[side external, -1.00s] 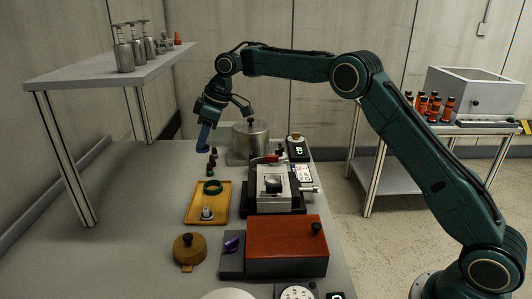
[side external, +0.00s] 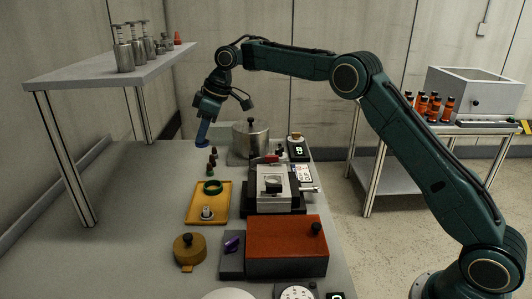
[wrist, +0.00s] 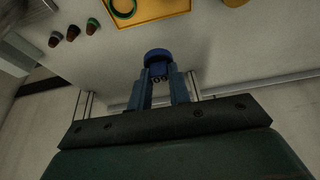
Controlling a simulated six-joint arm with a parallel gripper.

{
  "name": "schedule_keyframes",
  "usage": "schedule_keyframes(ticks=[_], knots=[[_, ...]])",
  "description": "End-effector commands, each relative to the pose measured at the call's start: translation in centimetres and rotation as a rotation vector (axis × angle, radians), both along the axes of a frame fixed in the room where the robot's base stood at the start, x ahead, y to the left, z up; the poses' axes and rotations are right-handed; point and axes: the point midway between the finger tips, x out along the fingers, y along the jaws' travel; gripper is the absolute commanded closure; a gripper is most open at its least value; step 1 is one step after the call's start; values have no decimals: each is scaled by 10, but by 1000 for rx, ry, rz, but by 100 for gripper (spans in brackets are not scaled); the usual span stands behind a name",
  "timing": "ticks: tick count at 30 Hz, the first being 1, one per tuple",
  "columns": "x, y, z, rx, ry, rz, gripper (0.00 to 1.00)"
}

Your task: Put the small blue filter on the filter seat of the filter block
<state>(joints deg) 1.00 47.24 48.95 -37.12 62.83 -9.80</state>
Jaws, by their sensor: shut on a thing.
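My gripper (side external: 203,141) is shut on the small blue filter (wrist: 158,57), a round blue piece that shows between the two fingertips in the wrist view. In the side view the filter blends with the blue fingers at the end of the arm. They hang clear above the far left of the bench, left of the steel pot.
A steel pot (side external: 251,140) stands right of my gripper. Several small capped pieces (side external: 212,161) stand nearer the camera. A yellow tray (side external: 222,217) holds a green ring (side external: 213,187) and a small pale part. An orange-red box (side external: 287,250) stands in front. A raised shelf (side external: 90,74) is at left.

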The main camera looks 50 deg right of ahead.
Motion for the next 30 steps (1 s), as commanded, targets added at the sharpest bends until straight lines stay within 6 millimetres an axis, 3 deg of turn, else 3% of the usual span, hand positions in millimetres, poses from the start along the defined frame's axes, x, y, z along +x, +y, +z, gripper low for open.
schedule_keyframes(ticks=[18, 30], knots=[[1, -1, 25, 1, -1, 0, 100], [-1, -2, 27, -2, 1, 2, 100]])
